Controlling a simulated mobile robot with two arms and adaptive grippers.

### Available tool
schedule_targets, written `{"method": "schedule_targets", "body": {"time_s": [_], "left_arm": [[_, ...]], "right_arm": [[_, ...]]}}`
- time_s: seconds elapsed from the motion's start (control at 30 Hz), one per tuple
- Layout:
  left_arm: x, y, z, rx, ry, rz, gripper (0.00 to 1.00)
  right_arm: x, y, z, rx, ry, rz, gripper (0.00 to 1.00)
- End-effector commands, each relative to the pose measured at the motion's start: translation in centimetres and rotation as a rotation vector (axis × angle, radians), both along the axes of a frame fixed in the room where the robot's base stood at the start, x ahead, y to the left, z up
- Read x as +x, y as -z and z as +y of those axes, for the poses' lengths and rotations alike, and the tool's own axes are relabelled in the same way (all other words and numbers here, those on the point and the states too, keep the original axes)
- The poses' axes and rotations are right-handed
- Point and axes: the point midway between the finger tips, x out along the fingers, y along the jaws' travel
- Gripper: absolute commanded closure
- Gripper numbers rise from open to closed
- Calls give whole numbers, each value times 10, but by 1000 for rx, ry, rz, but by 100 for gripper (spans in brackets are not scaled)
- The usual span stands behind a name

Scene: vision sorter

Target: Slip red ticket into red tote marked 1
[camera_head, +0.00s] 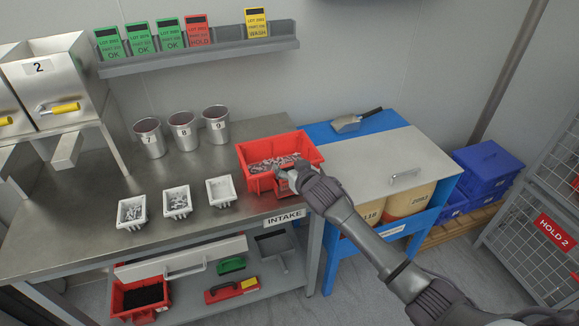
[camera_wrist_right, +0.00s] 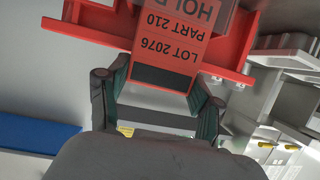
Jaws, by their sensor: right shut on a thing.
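The red tote (camera_head: 262,183) stands on the steel table by the INTAKE label and holds many small metal parts. I cannot read a number on it. My right gripper (camera_head: 290,175) is shut on a red ticket (camera_head: 282,186) at the front side of the tote. In the right wrist view the ticket (camera_wrist_right: 180,55) sits between the fingers (camera_wrist_right: 160,95), its text upside down: LOT 2076, PART 210, with HOLD partly cut off. Red tote parts (camera_wrist_right: 85,32) show behind it. Whether the ticket touches the tote is unclear. My left gripper is not in view.
Three small white bins (camera_head: 177,203) stand left of the tote, and metal cups (camera_head: 183,131) behind them. A wall rack (camera_head: 200,61) holds green, red and yellow tickets. A blue cart (camera_head: 322,133) stands to the right. Another red tote (camera_head: 128,299) is on the lower shelf.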

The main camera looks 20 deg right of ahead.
Motion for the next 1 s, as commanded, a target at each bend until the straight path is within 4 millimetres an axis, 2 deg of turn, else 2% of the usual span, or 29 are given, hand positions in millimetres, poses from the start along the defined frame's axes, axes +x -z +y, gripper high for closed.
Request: {"method": "schedule_targets", "body": {"time_s": [0.27, 0.3, 0.47, 1.0], "left_arm": [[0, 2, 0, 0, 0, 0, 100], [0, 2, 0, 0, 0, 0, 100], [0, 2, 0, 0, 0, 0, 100], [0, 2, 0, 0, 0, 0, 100]], "right_arm": [[0, 3, 0, 0, 0, 0, 60], [0, 3, 0, 0, 0, 0, 33], [0, 3, 0, 0, 0, 0, 7], [0, 3, 0, 0, 0, 0, 6]]}}
